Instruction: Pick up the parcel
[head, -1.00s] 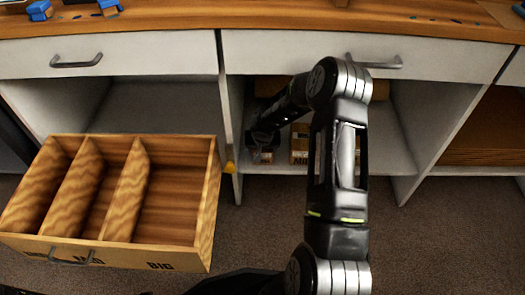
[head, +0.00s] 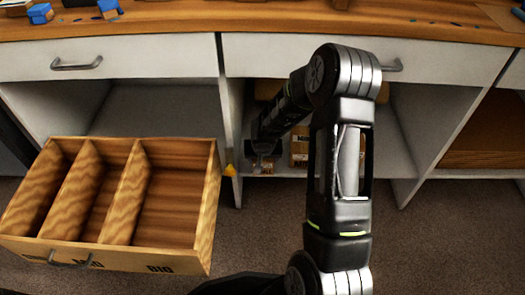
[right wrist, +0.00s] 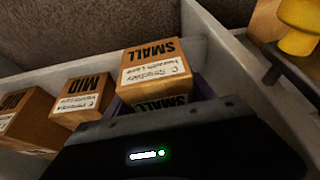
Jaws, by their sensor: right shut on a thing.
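A small cardboard parcel marked SMALL (right wrist: 152,68), with a white address label, sits at the front of my right gripper in the right wrist view. My right gripper (head: 264,154) reaches into the open shelf under the right drawer and is shut on this parcel. The fingertips are mostly hidden behind the gripper body. In the head view a small parcel (head: 263,168) shows just below the gripper. My left gripper is not in view.
A wooden drawer box (head: 212,215) with three compartments, one marked BIG, stands at the left. A shelf upright (head: 230,120) stands close left of my right gripper. A yellow object (right wrist: 300,28) is at the right wrist view's top right. Bare floor lies in front.

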